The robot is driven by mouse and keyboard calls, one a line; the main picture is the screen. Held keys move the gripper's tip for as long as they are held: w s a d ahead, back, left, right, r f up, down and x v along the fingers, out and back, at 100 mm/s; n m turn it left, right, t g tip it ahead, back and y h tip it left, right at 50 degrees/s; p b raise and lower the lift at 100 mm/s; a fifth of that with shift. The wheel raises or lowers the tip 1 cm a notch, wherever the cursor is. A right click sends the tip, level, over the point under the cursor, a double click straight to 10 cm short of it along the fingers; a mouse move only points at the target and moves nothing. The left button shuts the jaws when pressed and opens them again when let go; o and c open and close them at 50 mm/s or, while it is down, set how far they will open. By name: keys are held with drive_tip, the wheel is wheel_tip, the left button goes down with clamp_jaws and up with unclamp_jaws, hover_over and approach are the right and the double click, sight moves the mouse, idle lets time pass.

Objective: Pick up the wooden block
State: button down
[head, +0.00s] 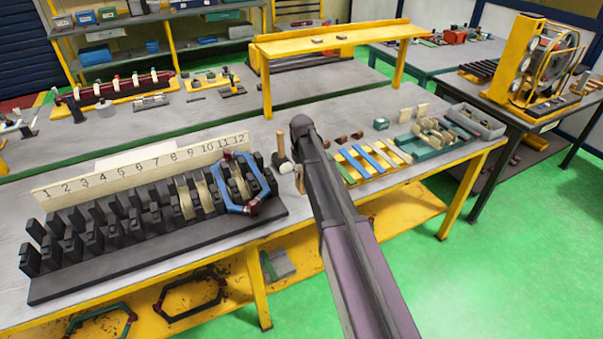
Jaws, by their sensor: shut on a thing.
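My arm reaches up from the bottom of the head view and ends in a dark joint above the table. My gripper is not visible, as the arm hides the area below and behind it. A narrow brown wooden piece (299,180) shows at the arm's left edge, partly covered by it. I cannot tell whether it is held or rests on the table. Small dark-brown blocks (357,135) lie right of the arm. Two pale wooden blocks (422,109) stand farther right. I cannot tell which is the task's block.
A black slotted stator rack (130,225) with a numbered board (150,168) and blue coil (233,207) fills the table's left. A mallet (286,167) is beside the arm. Right are colored strips (375,158), a green tray (412,147) and a grey bin (489,124). A yellow shelf (335,37) stands behind.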

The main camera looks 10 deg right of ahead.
drive_tip(key=shift+r+p, duration=0.35)
drive_tip(key=shift+r, duration=0.35)
drive_tip(key=s+r+p, duration=0.1)
drive_tip(key=s, duration=1.5)
drive_tip(key=shift+d+r, duration=0.1)
drive_tip(key=shift+d, duration=0.05)
